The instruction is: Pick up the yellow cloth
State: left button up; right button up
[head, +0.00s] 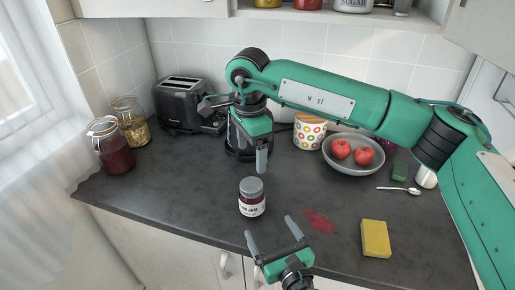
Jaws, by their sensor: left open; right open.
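The yellow cloth (375,238) lies flat on the dark counter at the front right, a thick block-like rectangle, with nothing touching it. My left gripper (272,233) is low at the counter's front edge, to the left of the cloth, open and empty. My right gripper (236,140) hangs from the arm that reaches across from the right. It is open and empty, above the middle of the counter and well to the left of and behind the cloth.
A jam jar (252,198) stands between the grippers. A red smear (320,220) lies left of the cloth. Behind are a bowl (352,163) of red apples, a spotted container (309,134), a spoon (400,190), and a toaster (182,108). Two glass jars (110,150) (131,127) stand left.

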aim_at(376, 241)
jog(key=k+j, duration=0.25)
jog(key=k, duration=0.25)
jog(key=k+j, duration=0.2)
jog(key=k, duration=0.25)
